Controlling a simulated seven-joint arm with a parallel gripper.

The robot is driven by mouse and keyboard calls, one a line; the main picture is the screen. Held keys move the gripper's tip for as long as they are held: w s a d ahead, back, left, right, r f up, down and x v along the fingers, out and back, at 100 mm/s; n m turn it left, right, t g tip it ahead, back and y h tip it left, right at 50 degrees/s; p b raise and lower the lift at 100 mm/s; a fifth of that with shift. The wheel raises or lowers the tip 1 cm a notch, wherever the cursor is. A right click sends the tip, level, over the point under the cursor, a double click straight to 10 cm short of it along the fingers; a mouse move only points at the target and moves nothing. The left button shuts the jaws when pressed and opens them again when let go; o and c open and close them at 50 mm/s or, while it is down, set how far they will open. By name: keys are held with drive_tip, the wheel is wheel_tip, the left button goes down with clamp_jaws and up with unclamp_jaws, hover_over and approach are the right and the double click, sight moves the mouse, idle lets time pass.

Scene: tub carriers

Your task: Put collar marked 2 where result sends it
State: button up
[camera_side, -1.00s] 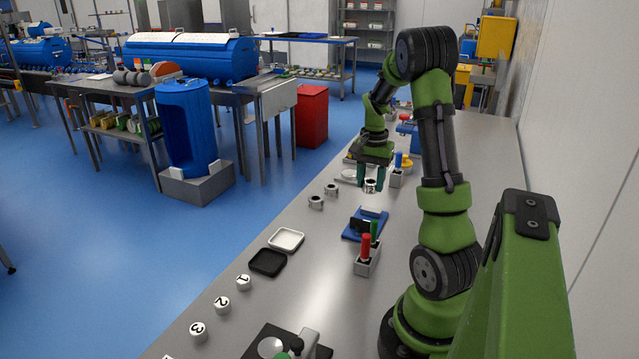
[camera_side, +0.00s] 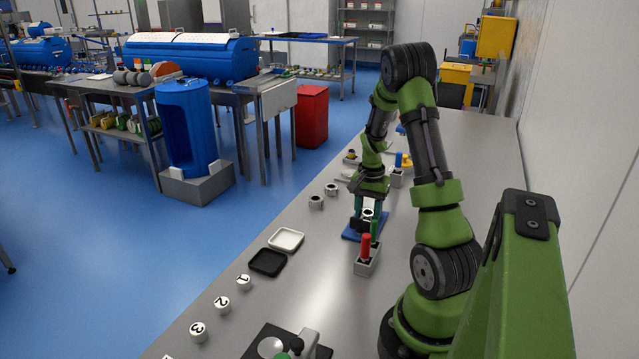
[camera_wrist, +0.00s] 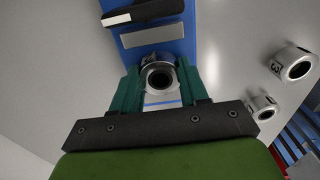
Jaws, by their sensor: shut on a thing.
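My gripper (camera_side: 368,216) is shut on a metal collar (camera_wrist: 160,76), with a green finger on each side. In the side view the held collar (camera_side: 367,213) shows between the fingers, over the blue stand (camera_side: 350,233). I cannot tell whether it touches the stand, and no number is readable on it. The stand (camera_wrist: 178,50) also shows beyond the collar in the wrist view, with a grey strip and a black-and-white part on it. Two other collars (camera_side: 316,201) (camera_side: 331,189) stand on the bench to the left; in the wrist view one is marked 3 (camera_wrist: 297,66).
A white tray (camera_side: 300,236) and a black tray (camera_side: 267,263) lie at the bench's left edge. White round pieces marked 1 (camera_side: 243,282), 2 (camera_side: 221,305) and 3 (camera_side: 198,331) run towards the front. A grey block (camera_side: 366,266) with red and green plugs stands close by the gripper.

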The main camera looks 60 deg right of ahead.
drive_tip(key=shift+f, duration=0.15)
drive_tip(key=o, duration=1.2)
wheel_tip(320, 180, up, 16)
drive_tip(key=w+a+r+n+t, duration=0.1)
drive_tip(key=w+a+r+n, duration=0.1)
drive_tip(key=a, duration=0.7)
drive_tip(key=w+a+r+n+t, duration=0.1)
drive_tip(key=a+r+n+t, duration=0.1)
drive_tip(key=a, duration=0.7)
drive_tip(key=w+a+r+n+t, duration=0.2)
drive_tip(key=a+n, duration=0.3)
drive_tip(key=a, duration=0.4)
drive_tip(key=shift+w+r+n+y, duration=0.3)
drive_tip(key=shift+w+r+n, duration=0.1)
drive_tip(key=shift+r, duration=0.25)
drive_tip(key=shift+o, duration=0.4)
drive_tip(key=s+a+n+t+y, duration=0.1)
drive_tip(key=s+a+n, duration=0.3)
drive_tip(key=a, duration=0.5)
drive_tip(key=shift+s+f+t, duration=0.15)
drive_tip(key=shift+f+t, duration=0.15)
drive_tip(key=shift+t, duration=0.3)
